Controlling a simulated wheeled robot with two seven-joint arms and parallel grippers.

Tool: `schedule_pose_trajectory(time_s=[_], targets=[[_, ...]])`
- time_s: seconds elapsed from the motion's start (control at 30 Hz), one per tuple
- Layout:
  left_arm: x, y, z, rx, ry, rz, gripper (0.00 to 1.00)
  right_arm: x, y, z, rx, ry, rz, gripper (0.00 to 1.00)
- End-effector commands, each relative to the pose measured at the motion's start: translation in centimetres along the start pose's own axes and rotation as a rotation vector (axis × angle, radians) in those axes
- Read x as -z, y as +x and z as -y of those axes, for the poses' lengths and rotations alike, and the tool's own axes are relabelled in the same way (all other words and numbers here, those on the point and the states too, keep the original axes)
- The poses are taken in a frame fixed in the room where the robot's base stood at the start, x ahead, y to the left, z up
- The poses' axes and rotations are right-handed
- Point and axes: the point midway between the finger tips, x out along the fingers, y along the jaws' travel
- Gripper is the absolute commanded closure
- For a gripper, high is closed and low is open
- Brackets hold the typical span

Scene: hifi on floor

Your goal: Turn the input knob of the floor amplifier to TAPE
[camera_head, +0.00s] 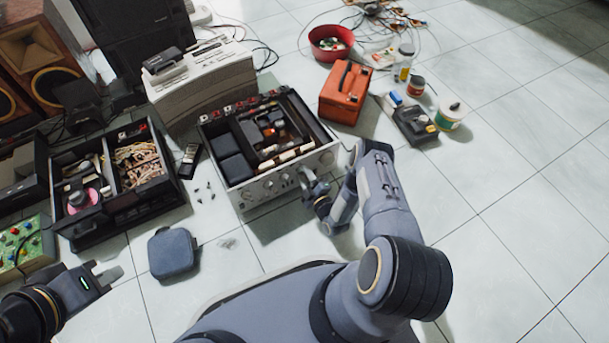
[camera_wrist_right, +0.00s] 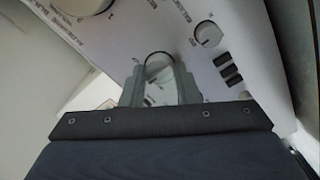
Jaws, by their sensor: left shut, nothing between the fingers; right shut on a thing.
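The amplifier (camera_head: 250,192) stands on the tiled floor with its top open and its silver front panel facing me. My right gripper (camera_head: 314,187) is at the right part of this panel. In the right wrist view, the right gripper (camera_wrist_right: 160,84) is shut on a round silver knob (camera_wrist_right: 158,62), one finger on each side. Small printed labels surround it, but I cannot read its setting. Another knob (camera_wrist_right: 208,34) and a large dial (camera_wrist_right: 82,4) also show on the panel. My left gripper (camera_head: 112,275) is shut and empty, low at the left, away from the amplifier.
An orange box (camera_head: 344,94) stands close behind the amplifier's right side. A black open chassis (camera_head: 118,208) is to the left, with a grey-blue pouch (camera_head: 173,253) in front. A red bowl (camera_head: 331,42) and small containers lie behind. The floor at right is clear.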

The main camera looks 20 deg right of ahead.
Motion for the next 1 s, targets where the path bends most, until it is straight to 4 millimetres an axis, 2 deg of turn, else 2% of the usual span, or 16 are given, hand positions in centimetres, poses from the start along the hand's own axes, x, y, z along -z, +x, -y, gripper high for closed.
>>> schedule_pose_trajectory(time_s=[0.13,0.17,0.33,0.67,1.0], targets=[[0.0,0.0,0.0,0.0,0.0,0.0,1.0,-0.2,-0.1,0.1,0.002,0.0,0.005,0.94],[0.0,0.0,0.0,0.0,0.0,0.0,1.0,-0.2,-0.1,0.1,0.002,0.0,0.005,0.7],[0.0,0.0,0.0,0.0,0.0,0.0,1.0,-0.1,-0.1,0.1,0.001,0.001,0.004,0.5],[0.1,-0.2,-0.1,0.0,0.0,0.0,1.0,0.0,-0.5,0.0,0.002,0.002,0.002,0.5],[1.0,-2.0,-0.9,0.0,0.0,0.0,1.0,0.1,-5.9,-0.1,0.003,0.002,0.005,0.5]])
